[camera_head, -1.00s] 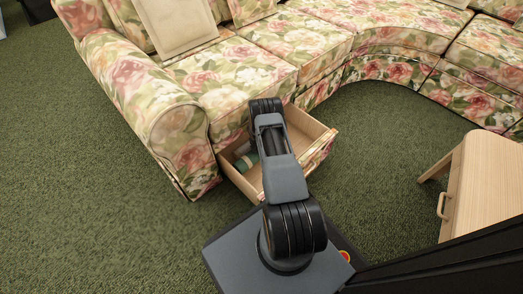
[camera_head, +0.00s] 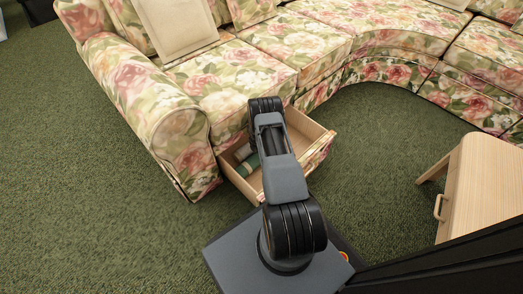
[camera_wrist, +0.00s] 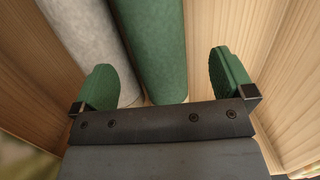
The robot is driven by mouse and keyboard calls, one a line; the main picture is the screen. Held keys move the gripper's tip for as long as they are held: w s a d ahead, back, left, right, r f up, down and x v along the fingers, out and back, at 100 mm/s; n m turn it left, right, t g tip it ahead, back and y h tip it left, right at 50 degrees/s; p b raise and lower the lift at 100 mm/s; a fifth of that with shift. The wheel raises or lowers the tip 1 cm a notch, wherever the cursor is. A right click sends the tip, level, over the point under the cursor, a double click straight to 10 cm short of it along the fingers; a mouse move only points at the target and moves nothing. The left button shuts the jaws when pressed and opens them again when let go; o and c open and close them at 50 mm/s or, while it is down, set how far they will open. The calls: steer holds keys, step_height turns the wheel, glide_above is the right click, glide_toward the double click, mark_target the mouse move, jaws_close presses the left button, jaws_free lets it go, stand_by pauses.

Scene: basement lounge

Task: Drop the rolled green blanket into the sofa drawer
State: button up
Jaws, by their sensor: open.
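The rolled green blanket (camera_wrist: 158,45) lies in the open sofa drawer (camera_head: 312,129), beside a grey roll (camera_wrist: 85,35). In the wrist view my gripper (camera_wrist: 162,62) is open, its green fingertips spread wide on either side of the green roll. The left fingertip overlaps the grey roll in the picture, and the right one is clear of the green roll. Wooden drawer surfaces (camera_wrist: 275,80) show around the rolls.
The floral sofa (camera_head: 245,85) stands behind the drawer, its arm (camera_head: 165,120) to the left. A light wooden table (camera_head: 485,185) with a handle stands at the right. Green carpet (camera_head: 385,130) is free between the drawer and that table.

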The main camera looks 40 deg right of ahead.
steer(key=shift+a+r+p, duration=0.15)
steer(key=shift+r+p, duration=0.2)
steer(key=shift+r, duration=0.7)
steer(key=shift+a+r+p, duration=0.2)
steer(key=shift+r+p, duration=0.2)
steer(key=shift+r, duration=0.65)
steer(key=shift+a+r+p, duration=0.15)
steer(key=shift+r+p, duration=0.2)
steer(key=shift+r, duration=0.7)
